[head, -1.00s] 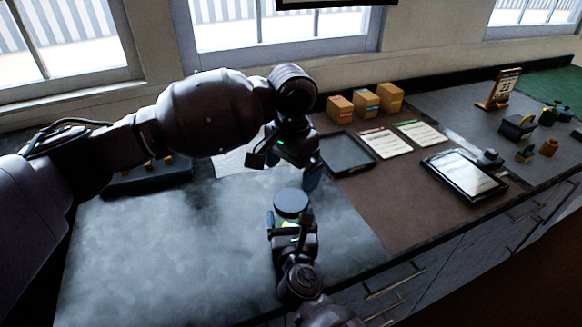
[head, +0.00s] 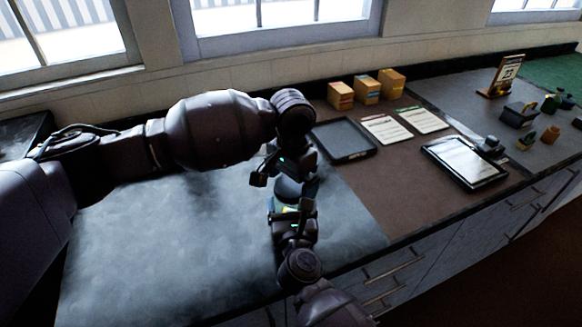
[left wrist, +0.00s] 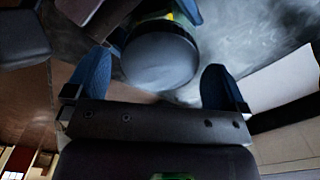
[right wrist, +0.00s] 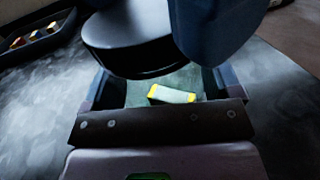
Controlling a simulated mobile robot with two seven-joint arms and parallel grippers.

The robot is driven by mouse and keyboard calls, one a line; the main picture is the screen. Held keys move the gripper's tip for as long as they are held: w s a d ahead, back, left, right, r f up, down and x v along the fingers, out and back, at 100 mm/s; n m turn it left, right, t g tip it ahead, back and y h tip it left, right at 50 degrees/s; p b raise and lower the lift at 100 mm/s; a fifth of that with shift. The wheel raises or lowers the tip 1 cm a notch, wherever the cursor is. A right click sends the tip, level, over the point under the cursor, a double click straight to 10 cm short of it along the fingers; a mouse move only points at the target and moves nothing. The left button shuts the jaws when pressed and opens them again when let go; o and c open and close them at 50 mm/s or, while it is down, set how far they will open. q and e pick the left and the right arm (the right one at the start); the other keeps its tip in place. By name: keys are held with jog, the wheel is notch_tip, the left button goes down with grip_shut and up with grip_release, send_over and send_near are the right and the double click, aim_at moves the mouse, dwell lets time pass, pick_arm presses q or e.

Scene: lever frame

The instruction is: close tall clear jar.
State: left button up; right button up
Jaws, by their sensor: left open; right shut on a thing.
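The clear jar (right wrist: 150,84) stands upright with a yellow-edged white label on it. A round dark lid (left wrist: 158,60) sits at its top; I cannot tell how firmly it is seated. The lid also shows in the right wrist view (right wrist: 128,40) and partly in the head view (head: 290,190). My right gripper (head: 291,212) is shut on the jar's body from the near side. My left gripper (head: 284,177) is open, just above the lid. In the left wrist view its blue fingers are spread on either side of the lid, with the lid beyond their tips.
The grey mat (head: 150,245) around the jar is mostly clear. A dark tray (head: 343,140), paper sheets (head: 386,129) and a tablet (head: 464,162) lie to the right. Several small boxes (head: 367,90) stand at the back by the wall.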

pick_arm(q)
jog(key=shift+f, duration=0.45)
jog(key=c, duration=0.9)
jog(key=o, duration=0.9)
notch_tip(320, 180, up, 12)
pick_arm(e)
jog(key=o, duration=1.6)
jog(key=shift+c, duration=0.2)
